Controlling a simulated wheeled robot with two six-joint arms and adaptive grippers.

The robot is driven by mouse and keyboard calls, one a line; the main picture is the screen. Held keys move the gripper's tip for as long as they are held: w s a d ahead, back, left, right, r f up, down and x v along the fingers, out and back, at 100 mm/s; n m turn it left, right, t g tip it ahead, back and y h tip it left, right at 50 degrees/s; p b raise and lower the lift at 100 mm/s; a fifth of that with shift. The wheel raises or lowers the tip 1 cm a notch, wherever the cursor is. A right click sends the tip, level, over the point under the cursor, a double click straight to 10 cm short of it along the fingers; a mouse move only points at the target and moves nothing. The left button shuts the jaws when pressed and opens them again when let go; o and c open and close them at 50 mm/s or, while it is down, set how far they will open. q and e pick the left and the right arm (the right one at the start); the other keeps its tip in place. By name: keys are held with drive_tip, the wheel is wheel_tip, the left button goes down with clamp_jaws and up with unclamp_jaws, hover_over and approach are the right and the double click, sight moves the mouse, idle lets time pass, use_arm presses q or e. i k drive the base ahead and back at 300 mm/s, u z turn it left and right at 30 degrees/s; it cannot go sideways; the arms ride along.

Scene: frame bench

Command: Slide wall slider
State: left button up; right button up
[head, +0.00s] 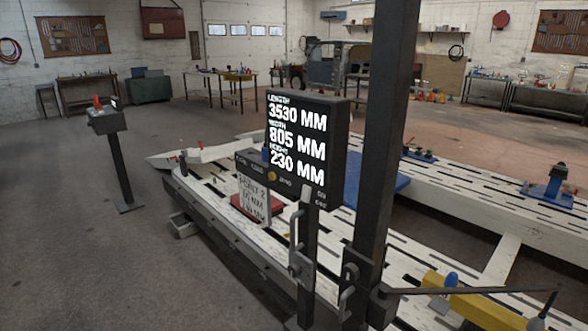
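A dark upright mast (382,150) stands in front of me on the right. Beside it a black display box (336,155) on a shorter post reads length 3530 MM, width 805 MM and height 230 MM. A grey handle (297,257) is on the shorter post, and another grey handle (347,290) is on the mast's lower part. A thin dark arm (465,291) reaches right from the mast's foot. I cannot tell which of these parts is the wall slider. Neither of my grippers is in view.
A long slotted white frame bench (215,205) runs behind the mast, with a yellow beam (480,308) across it at lower right. A pedestal (122,165) with a red-topped box stands at left. Grey floor (60,240) is clear on the left.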

sight(356, 299)
drive_tip(key=k, duration=1.2)
drive_tip(key=u, duration=0.85)
drive_tip(key=i, duration=1.6)
drive_tip(key=z, duration=0.6)
